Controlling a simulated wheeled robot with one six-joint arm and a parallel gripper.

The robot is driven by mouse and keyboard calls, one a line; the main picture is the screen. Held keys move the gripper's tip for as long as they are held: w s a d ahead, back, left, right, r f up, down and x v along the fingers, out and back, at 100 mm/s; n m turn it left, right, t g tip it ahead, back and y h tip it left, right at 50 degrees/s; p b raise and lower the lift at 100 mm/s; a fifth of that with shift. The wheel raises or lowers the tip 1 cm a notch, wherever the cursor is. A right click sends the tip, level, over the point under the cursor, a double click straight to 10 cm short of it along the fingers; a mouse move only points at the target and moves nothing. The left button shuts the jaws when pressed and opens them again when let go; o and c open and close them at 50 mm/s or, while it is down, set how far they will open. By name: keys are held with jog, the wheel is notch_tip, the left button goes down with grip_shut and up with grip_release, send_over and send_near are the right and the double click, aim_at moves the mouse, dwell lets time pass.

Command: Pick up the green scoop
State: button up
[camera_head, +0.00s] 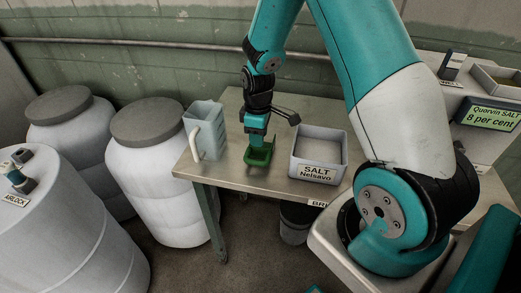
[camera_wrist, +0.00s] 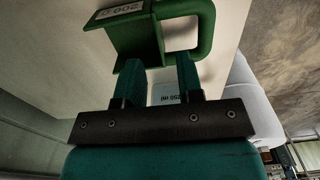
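The green scoop (camera_head: 259,157) sits on the bench top, between the clear jug and the salt tub. In the wrist view, the scoop (camera_wrist: 137,38) is at the top, with a white label and a looped handle (camera_wrist: 207,35) on its right. My gripper (camera_head: 257,138) is right above the scoop, pointing down. In the wrist view its two fingers (camera_wrist: 161,72) stand apart, with a clear gap between them. Their tips overlap the near edge of the scoop and its handle. I cannot tell whether they touch it.
The clear jug (camera_head: 207,131) with a white handle stands left of the scoop. The salt tub (camera_head: 319,150) stands to its right on the bench (camera_head: 228,178). White barrels (camera_head: 153,170) crowd the left side. A wall and pipe run behind.

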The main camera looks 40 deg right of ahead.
aim_at(260, 149)
jog(key=shift+s+d+f+p, duration=0.1)
jog(key=shift+f+p, duration=0.25)
jog(key=shift+f, duration=1)
jog(key=shift+s+f+p, duration=0.1)
jog(key=shift+f+p, duration=0.2)
jog(key=shift+f, duration=1)
grip_shut()
